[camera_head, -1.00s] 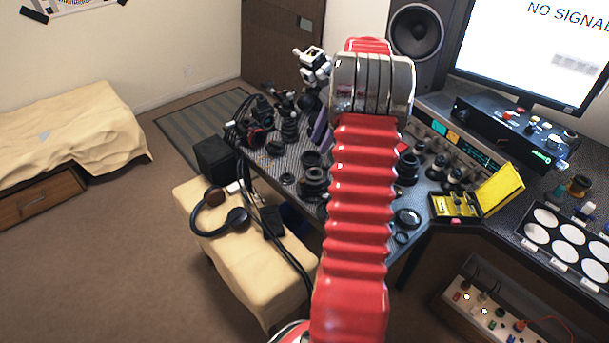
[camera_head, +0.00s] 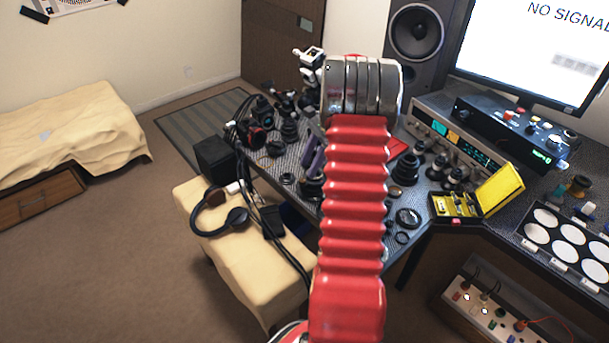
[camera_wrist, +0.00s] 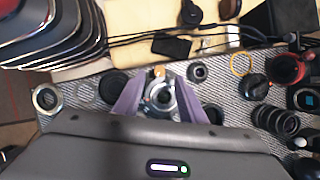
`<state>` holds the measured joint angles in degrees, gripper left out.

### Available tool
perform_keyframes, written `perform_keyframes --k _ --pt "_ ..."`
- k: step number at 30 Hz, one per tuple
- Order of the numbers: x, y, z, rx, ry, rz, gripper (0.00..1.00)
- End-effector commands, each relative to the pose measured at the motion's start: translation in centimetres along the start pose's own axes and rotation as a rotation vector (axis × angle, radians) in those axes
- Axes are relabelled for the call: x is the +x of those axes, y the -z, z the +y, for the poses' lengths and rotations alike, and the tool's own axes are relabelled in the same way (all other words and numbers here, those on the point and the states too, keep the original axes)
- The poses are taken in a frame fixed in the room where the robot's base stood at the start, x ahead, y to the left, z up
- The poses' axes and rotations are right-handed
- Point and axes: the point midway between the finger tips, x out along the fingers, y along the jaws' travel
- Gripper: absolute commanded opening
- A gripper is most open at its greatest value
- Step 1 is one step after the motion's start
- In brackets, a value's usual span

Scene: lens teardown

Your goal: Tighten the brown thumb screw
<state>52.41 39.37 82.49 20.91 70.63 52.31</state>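In the wrist view, my gripper (camera_wrist: 160,84) has two purple fingers, spread well apart. A silver ringed lens part (camera_wrist: 162,96) shows between them; I cannot tell whether either finger touches it. A small orange-brown knob (camera_wrist: 159,72) sits at that part's upper edge, between the fingertips. It looks like the brown thumb screw, but is too small to be sure. In the head view, my red arm hides much of the workbench, and a purple finger of my gripper (camera_head: 312,154) shows left of it, over the bench. The thumb screw cannot be made out there.
Several black lens parts stand around my gripper, including a ribbed barrel (camera_wrist: 276,121) and a silver-rimmed ring (camera_wrist: 46,98). Headphones (camera_head: 220,212) lie on a cloth-covered stool with cables. A yellow case (camera_head: 498,190) stands open on the bench at right.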

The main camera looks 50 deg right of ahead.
Motion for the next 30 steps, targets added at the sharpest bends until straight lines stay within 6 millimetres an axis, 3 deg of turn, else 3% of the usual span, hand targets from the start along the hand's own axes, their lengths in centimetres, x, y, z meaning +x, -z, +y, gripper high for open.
perform_keyframes --k 9,21,30 --pt "4.2 0.0 0.0 -0.001 -0.001 0.000 0.37" --pt "4.8 0.0 0.0 0.000 0.000 0.001 0.37" --pt "4.7 0.1 0.0 0.000 0.001 0.001 0.16"
